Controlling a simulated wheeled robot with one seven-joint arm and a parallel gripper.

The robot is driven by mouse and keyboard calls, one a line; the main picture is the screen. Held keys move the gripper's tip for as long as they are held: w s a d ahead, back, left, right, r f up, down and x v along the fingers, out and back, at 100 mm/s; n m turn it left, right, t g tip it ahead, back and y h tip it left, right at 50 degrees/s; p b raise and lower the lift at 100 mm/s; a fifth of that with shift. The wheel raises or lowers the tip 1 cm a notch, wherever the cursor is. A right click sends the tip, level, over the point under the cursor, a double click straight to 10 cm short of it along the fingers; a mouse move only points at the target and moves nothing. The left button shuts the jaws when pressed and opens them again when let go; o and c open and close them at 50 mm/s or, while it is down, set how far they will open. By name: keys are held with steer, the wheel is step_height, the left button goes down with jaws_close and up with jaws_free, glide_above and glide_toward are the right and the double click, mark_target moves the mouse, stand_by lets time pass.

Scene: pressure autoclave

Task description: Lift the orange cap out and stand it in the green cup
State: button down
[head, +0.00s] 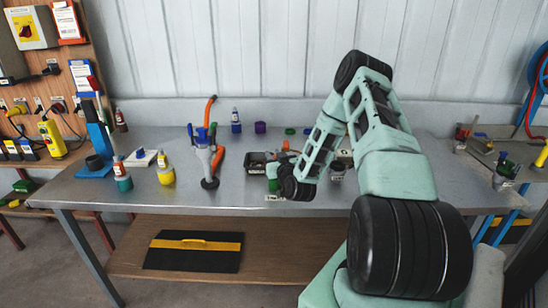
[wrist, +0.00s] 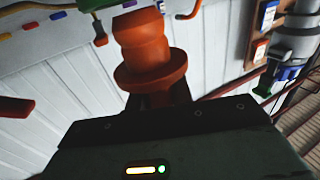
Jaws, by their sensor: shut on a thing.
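The orange cap (wrist: 148,50), a flanged knob, stands up between the jaws of my gripper (wrist: 150,95) in the wrist view. The jaws are shut on it below its wide flange. In the head view a small orange spot (head: 285,146), probably the cap, shows above the end of my arm over the middle of the bench. A small green thing (head: 273,185) at the bench's front, left of my wrist, may be the green cup; my arm stands close beside it. Its inside cannot be made out. My fingers are too small to tell apart in the head view.
A black tray (head: 256,158) lies beside my wrist. A grey stand with an orange handle (head: 210,112) rises left of it. Teal (head: 124,184) and yellow (head: 166,177) cups holding bottles stand farther left. Between stand and tray, the grey bench (head: 236,187) is clear.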

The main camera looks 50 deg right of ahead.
steer(key=shift+f+b, duration=1.2)
steer(key=shift+f, duration=0.1)
steer(key=c, duration=1.1)
jaws_free()
steer(key=shift+c, duration=0.2)
